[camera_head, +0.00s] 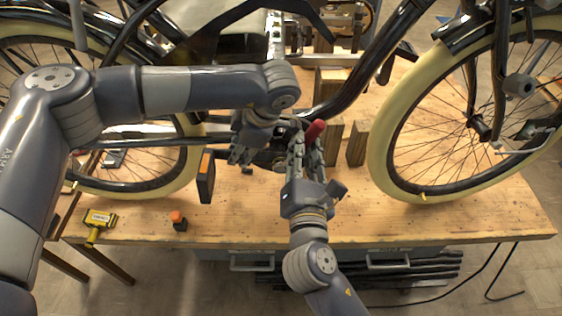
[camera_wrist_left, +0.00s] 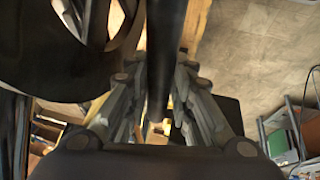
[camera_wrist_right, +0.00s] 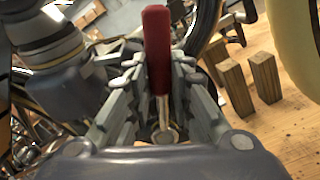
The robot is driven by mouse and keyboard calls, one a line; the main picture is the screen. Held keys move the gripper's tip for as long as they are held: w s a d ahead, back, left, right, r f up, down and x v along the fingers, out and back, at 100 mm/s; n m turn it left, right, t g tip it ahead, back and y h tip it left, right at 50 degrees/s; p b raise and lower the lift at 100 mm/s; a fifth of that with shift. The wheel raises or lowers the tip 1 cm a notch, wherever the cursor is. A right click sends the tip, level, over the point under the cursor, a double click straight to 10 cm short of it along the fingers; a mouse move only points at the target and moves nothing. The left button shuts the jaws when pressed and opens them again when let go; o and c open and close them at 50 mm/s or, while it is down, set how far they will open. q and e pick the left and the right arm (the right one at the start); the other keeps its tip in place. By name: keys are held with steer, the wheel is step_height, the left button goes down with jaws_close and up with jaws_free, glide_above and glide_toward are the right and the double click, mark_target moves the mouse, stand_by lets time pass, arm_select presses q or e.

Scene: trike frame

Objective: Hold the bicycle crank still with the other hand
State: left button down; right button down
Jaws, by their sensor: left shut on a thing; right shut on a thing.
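The bicycle crank (camera_wrist_left: 165,50) is a dark bar running between my left fingers in the left wrist view. My left gripper (camera_head: 241,153) is shut on it, beside the bike's lower frame in the head view. The black pedal (camera_head: 206,177) with an orange reflector hangs just left of that gripper. My right gripper (camera_head: 306,155) is shut on a red-handled tool (camera_head: 315,130), close to the right of the left gripper. In the right wrist view the tool's red handle (camera_wrist_right: 157,50) stands up between the fingers, with a metal shaft below. The crank's hub is mostly hidden by my grippers.
The bike's wheels (camera_head: 377,145) stand left and right on the wooden bench (camera_head: 290,222). Wooden blocks (camera_head: 357,143) stand just right of my right gripper. A yellow tool (camera_head: 98,222) and an orange-topped item (camera_head: 179,221) lie front left. The front right of the bench is clear.

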arm_select(q)
steer(key=shift+w+d+r, duration=0.1)
steer(key=shift+d+r, duration=0.05)
steer(key=shift+r, duration=0.1)
arm_select(e)
steer(key=shift+a+r, duration=0.1)
steer(key=shift+d+f+m, duration=0.3)
steer(key=shift+d+m, duration=0.15)
steer(key=shift+m, duration=0.05)
steer(key=c, duration=2.3)
jaws_free()
jaws_close()
steer(key=shift+s, duration=0.15)
arm_select(q)
steer(key=shift+f, duration=0.1)
arm_select(e)
steer(key=shift+s, duration=1.35)
steer(key=shift+s, duration=0.1)
steer(key=shift+s, duration=1.9)
